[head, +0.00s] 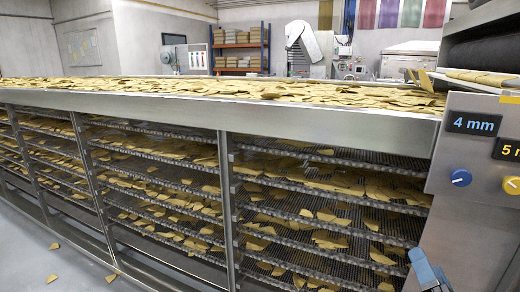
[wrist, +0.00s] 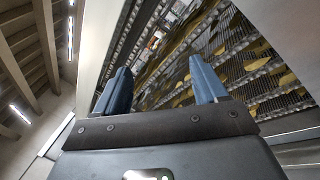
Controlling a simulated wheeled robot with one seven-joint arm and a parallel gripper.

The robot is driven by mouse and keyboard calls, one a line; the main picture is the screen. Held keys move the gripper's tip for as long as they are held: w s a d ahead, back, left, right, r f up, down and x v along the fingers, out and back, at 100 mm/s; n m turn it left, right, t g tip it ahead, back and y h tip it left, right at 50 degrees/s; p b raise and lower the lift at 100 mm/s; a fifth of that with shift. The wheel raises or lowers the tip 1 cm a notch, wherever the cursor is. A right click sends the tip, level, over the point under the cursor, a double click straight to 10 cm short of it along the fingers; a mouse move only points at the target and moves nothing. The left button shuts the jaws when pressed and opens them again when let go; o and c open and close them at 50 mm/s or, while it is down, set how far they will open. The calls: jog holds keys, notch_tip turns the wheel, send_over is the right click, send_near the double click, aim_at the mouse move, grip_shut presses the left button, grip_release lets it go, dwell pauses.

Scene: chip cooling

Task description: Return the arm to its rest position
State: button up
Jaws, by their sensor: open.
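My gripper (wrist: 158,88) shows in the wrist view with its two blue fingers spread apart and nothing between them. The chip cooling rack's shelves lie beyond the fingers in that view, which is tilted. In the head view, a blue part of my gripper (head: 428,272) shows at the lower right edge, in front of the rack's right end and below the control panel. The rest of my arm is out of the head view.
The long metal cooler (head: 250,118) carries chips on top and on several mesh shelves. A control panel (head: 470,150) with a blue knob (head: 461,178) and a yellow knob (head: 511,185) stands at the right. A few chips lie on the floor (head: 70,265) at the lower left, otherwise clear.

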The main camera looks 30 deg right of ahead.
jog(key=s+a+f+m+y, duration=0.3)
jog(key=s+a+m+y, duration=0.15)
jog(key=a, duration=0.45)
jog(key=s+a+f+m+y, duration=0.2)
jog(key=s+a+m+y, duration=0.1)
jog(key=s+a+m, duration=0.4)
jog(key=s+a+r+m+g+y, duration=0.1)
jog(key=s+a+r+m+y, duration=0.2)
jog(key=s+a+m, duration=0.6)
jog(key=shift+s+g, duration=0.3)
jog(key=shift+s, duration=0.5)
jog(key=shift+r, duration=0.1)
